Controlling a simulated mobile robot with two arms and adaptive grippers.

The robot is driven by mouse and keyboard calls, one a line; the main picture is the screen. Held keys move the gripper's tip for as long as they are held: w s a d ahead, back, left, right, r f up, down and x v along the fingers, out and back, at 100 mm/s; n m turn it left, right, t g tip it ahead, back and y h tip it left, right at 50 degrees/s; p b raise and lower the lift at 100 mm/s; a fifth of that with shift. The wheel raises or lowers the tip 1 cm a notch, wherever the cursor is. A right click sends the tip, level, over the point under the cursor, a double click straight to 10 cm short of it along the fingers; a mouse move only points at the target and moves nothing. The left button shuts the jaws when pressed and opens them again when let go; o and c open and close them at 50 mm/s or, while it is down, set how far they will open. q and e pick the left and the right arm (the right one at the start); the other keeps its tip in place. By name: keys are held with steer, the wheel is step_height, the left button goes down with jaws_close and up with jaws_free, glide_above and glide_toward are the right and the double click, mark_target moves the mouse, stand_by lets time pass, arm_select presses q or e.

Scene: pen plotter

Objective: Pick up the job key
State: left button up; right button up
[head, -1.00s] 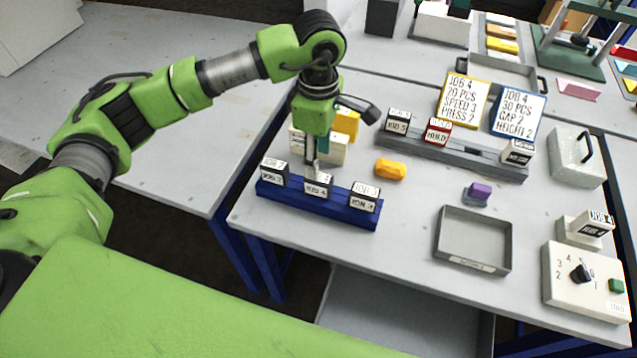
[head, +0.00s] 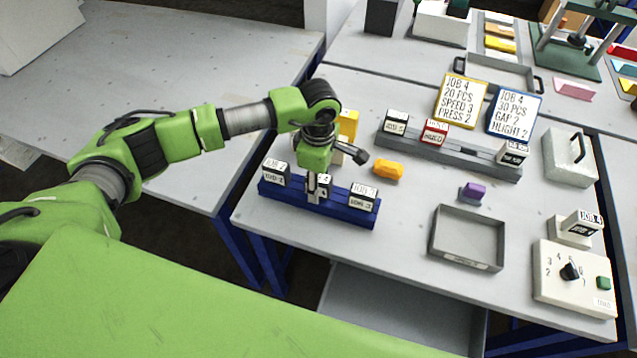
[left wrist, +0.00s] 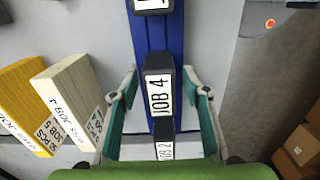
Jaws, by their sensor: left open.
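The JOB 4 key (left wrist: 161,95), a dark block with a white label, stands in the middle of the blue rack (head: 335,212). In the head view the key (head: 327,181) is partly hidden behind my left gripper (head: 315,196). In the left wrist view the open fingers of my left gripper (left wrist: 160,84) stand on either side of the JOB 4 key, with gaps. The JOB 2 key (head: 275,173) and JOB 3 key (head: 363,197) stand at the rack's two ends. My right gripper is not in view.
Yellow and cream blocks (left wrist: 72,92) stand close beside the rack. A grey rack (head: 450,152) with more keys is behind. An orange piece (head: 389,169), an empty grey tray (head: 466,263) and a dial box (head: 574,284) are to the right.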

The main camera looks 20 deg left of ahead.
arm_select(q)
steer(key=c, duration=1.2)
steer(key=shift+o, duration=0.2)
steer(key=shift+r, duration=0.1)
